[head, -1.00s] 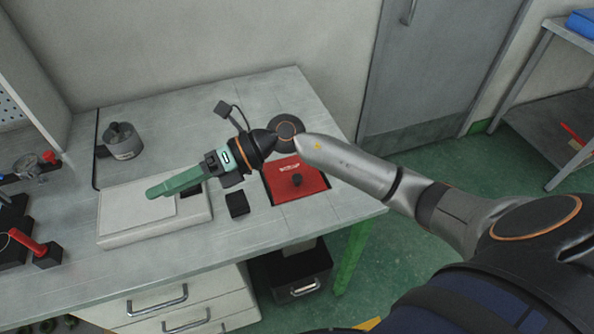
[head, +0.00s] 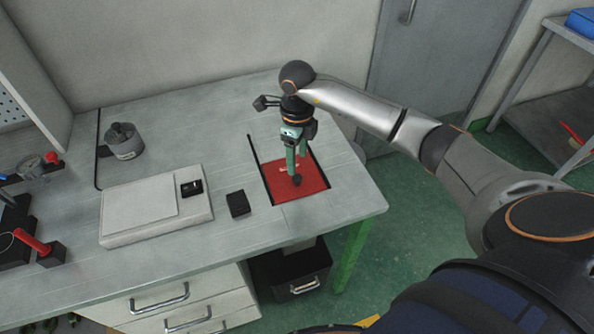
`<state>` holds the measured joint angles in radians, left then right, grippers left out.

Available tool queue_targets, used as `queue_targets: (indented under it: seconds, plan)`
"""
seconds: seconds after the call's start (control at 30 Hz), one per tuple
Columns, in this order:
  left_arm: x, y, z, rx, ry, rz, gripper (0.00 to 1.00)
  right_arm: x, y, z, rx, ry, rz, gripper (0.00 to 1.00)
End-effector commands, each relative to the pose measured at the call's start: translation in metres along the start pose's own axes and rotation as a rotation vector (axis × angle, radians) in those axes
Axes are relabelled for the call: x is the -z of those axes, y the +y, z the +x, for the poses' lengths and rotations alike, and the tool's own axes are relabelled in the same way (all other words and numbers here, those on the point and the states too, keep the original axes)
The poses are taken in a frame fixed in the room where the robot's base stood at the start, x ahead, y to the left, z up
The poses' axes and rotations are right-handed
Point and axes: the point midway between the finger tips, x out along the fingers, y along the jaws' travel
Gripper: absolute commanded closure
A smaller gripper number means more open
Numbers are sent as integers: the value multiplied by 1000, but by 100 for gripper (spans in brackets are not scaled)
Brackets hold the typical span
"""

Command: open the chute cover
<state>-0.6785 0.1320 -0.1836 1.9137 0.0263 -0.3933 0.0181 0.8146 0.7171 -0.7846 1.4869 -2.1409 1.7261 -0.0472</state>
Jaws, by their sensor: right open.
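The chute cover is a red square plate (head: 283,191) set in the right part of the table top, with a small dark knob (head: 297,181) on it. It lies flat and looks shut. My right gripper (head: 296,172) points down over the cover, its green fingers open and just above or around the knob. I cannot tell whether the fingers touch the knob. The gripper hides the cover's middle and part of its lettering. My left gripper is not in view.
A white flat device (head: 120,218) and a small black block (head: 238,204) stand left of the cover. A grey metal pot (head: 124,147) stands further back. Red-handled tools (head: 30,241) lie at the far left. A black bin (head: 290,270) stands below the table.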

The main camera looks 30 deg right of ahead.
Motion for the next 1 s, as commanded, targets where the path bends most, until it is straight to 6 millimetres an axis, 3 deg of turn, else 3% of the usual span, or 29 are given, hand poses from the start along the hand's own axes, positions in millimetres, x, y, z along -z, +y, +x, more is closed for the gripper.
queue_targets:
  seconds: [0.1, 0.3, 0.73, 1.0]
  plan:
    - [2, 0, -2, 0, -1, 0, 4, 0, 2, 25, -4, 3, 1, 36]
    - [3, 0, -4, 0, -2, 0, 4, 0, 1, 53, -3, 0, 0, 36]
    - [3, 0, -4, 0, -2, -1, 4, -1, 1, 64, -2, -2, -1, 36]
    - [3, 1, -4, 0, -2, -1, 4, -1, 1, 64, -2, -3, -1, 65]
